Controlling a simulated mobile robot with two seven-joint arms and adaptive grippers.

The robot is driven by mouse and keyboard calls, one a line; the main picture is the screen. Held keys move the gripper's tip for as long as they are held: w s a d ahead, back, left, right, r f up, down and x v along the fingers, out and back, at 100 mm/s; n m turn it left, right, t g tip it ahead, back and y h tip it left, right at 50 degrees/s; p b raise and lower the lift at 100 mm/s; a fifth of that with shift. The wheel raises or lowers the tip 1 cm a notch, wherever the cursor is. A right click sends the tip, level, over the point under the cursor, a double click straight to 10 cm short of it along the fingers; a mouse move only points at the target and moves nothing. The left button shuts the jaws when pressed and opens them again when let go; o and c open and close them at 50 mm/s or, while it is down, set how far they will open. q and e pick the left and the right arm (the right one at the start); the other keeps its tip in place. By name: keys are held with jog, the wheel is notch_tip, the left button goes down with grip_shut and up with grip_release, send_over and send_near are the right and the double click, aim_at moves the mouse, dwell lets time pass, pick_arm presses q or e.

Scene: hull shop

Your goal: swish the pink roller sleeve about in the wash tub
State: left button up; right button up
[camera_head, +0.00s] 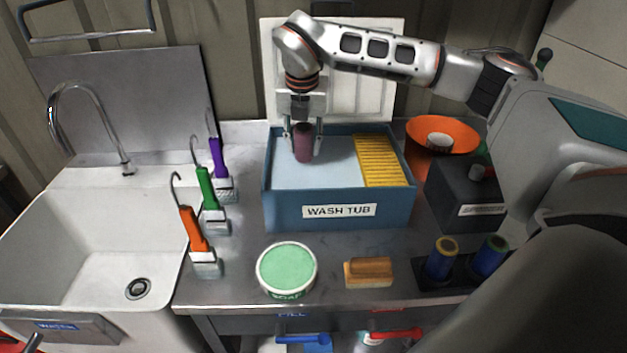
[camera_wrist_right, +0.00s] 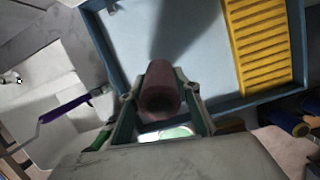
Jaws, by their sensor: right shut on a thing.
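My right gripper (camera_head: 303,141) reaches down from above into the left part of the blue wash tub (camera_head: 285,214). It is shut on the pink roller sleeve (camera_head: 303,150), a dull pink cylinder held upright between the two fingers. In the right wrist view the sleeve (camera_wrist_right: 161,88) shows end-on between the green-edged fingers, over the tub's pale blue inside (camera_wrist_right: 212,52). I cannot tell whether the sleeve's lower end touches the pale surface. A yellow ribbed panel (camera_head: 382,160) fills the tub's right side. My left gripper is not in view.
A sink (camera_head: 70,235) lies left. Orange (camera_head: 193,230), green (camera_head: 207,187) and purple (camera_head: 217,157) handled brushes stand beside it. A green-topped soap tub (camera_head: 286,269) and a wooden brush (camera_head: 369,271) lie in front. An orange bowl (camera_head: 462,135) and dark box (camera_head: 461,190) stand right.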

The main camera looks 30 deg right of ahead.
aim_at(304, 124)
jog(key=shift+w+v, duration=0.15)
jog(key=shift+v, duration=0.7)
jog(key=shift+w+v, duration=0.2)
jog(key=shift+v, duration=0.6)
jog(key=shift+d+r, duration=0.2)
jog(key=shift+w+d+v, duration=0.1)
jog(key=shift+w+v, duration=0.1)
jog(key=shift+v, duration=0.75)
jog(key=shift+w+d+v, duration=0.15)
jog(key=shift+w+v, duration=0.05)
jog(key=shift+v, duration=0.75)
